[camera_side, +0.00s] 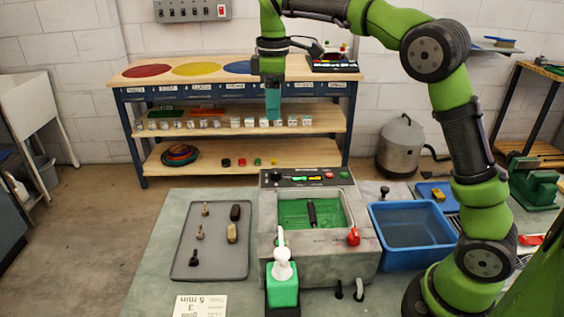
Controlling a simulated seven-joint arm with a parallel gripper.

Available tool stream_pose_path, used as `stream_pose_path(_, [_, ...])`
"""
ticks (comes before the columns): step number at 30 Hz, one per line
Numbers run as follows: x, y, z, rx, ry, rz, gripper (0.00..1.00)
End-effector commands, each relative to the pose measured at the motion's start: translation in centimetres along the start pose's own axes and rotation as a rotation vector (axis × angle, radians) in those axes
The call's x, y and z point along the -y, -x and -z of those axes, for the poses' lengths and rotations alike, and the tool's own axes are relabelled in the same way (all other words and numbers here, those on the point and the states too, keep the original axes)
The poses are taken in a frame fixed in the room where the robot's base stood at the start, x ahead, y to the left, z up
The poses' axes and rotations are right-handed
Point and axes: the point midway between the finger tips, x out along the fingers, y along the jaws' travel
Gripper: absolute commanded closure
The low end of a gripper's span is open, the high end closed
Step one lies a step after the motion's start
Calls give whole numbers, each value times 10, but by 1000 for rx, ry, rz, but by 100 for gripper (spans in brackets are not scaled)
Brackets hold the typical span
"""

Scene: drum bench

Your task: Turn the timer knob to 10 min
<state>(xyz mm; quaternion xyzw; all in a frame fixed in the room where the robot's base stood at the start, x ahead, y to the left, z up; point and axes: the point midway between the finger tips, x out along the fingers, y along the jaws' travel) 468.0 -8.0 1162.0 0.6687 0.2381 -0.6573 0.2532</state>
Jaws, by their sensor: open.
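The control panel (308,182) is a dark strip along the back edge of the grey drum machine (315,262). A small dark round knob (276,175), which looks like the timer knob, sits at the panel's left end. Its pointer and scale are too small to read. My gripper (272,117) hangs pointing down, above and apart from the panel, nearly in line with the knob in the picture. Its teal fingers overlap in this view, so the gap between them does not show; nothing is seen held.
A green bottle with a white pump (283,285) stands before the machine. A grey tray (211,262) with several small pieces is on the left, a blue bin (412,240) on the right. A card (200,306) reads "5 min".

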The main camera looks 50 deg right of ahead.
Motion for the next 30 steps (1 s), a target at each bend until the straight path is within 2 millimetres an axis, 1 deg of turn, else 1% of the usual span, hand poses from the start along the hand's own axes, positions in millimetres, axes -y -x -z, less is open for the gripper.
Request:
stream_pose_path(5, [6,-3,-3,10,75,27,41])
stream_pose_path(8, [6,-13,-3,11,80,29,41])
stream_pose_path(11, [7,-30,-3,11,79,30,41])
stream_pose_path(24, [10,-126,-4,11,76,30,41])
stream_pose_path(27, [10,-143,-4,10,76,29,41])
stream_pose_path(30, [10,-156,-4,9,75,28,41])
